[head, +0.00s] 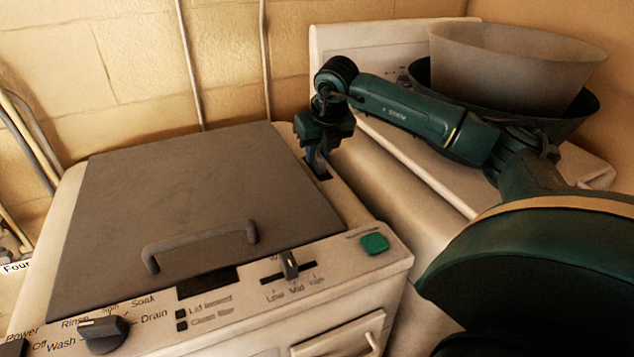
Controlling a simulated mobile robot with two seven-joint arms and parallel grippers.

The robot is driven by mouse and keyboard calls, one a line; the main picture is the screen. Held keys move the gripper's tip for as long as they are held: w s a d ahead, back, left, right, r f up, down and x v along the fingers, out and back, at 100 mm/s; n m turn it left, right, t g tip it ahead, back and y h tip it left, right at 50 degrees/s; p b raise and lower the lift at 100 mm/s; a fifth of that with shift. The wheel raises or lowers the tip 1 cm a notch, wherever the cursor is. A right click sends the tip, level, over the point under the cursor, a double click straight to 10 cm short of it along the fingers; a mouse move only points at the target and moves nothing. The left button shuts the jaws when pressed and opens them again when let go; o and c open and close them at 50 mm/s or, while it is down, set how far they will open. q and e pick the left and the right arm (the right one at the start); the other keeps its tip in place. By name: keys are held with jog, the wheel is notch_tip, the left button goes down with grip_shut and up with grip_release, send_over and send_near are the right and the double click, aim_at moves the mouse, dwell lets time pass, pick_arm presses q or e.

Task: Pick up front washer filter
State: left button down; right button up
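The front washer (190,305) has a closed grey lid (190,205) with a handle. A small dark slot (323,174) lies in its top, to the right of the lid. A small blue part (312,156) shows at the slot; it may be the filter, but most of it is hidden by my gripper. My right gripper (317,158) points down at the slot, right over the blue part. Its fingers are dark and small, so I cannot tell whether they are open or shut on it. My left gripper is not in view.
A second white machine (340,45) stands behind on the right, with a grey tub (510,60) inside a dark basin (590,103) on top. The washer's front panel has a knob (104,334), a slider (289,265) and a green button (374,243). A brick wall is behind.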

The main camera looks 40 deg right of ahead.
grip_shut()
jog(key=shift+r, duration=0.1)
